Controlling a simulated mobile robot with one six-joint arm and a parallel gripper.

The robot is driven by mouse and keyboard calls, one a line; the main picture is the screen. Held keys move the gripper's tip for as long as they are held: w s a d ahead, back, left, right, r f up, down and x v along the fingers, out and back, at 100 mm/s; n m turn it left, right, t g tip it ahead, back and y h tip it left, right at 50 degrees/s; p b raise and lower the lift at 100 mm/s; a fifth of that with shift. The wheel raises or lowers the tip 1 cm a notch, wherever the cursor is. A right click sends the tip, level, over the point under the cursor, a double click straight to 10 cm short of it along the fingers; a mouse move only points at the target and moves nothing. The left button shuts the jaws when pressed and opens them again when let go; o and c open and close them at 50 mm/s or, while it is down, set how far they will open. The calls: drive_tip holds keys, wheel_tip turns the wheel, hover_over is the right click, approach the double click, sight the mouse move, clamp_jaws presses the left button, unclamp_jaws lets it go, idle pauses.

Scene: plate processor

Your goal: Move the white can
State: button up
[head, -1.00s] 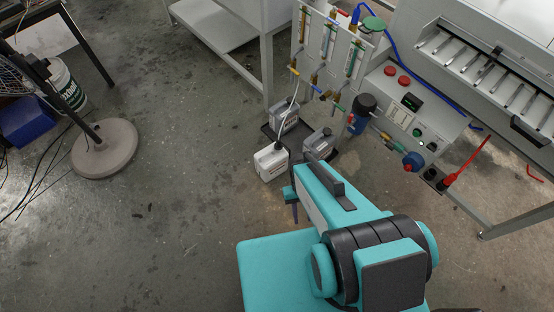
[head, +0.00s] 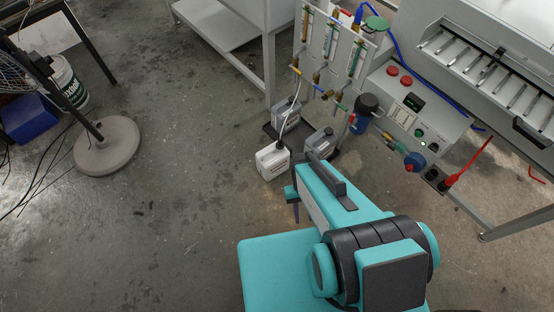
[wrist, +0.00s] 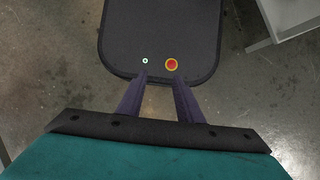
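The white can (head: 272,161) is a small jerrycan with a black cap, standing on the floor at the front left of a dark tray (head: 268,131). Most of my gripper is hidden behind my teal arm in the head view. In the wrist view my gripper (wrist: 159,82) has its two dark fingers spread apart with nothing seen between them. Beyond the fingertips lies a dark panel with a red button, which looks like part of my own base. The can is not in the wrist view.
Two grey cans (head: 286,113) (head: 319,141) stand close behind and right of the white can. A tube-and-valve panel (head: 331,45) and a grey machine (head: 480,60) stand beyond. A round fan base (head: 106,147) is at left. The floor between is clear.

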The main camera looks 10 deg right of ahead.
drive_tip(key=shift+f, duration=0.2)
drive_tip(key=c, duration=0.7)
drive_tip(key=shift+s+f+b, duration=0.1)
drive_tip(key=shift+f+b, duration=0.25)
drive_tip(key=shift+b, duration=0.2)
clamp_jaws()
drive_tip(key=f+b, duration=0.3)
drive_tip(key=b, duration=0.1)
drive_tip(key=shift+s+f, duration=0.2)
drive_tip(key=shift+f, duration=0.15)
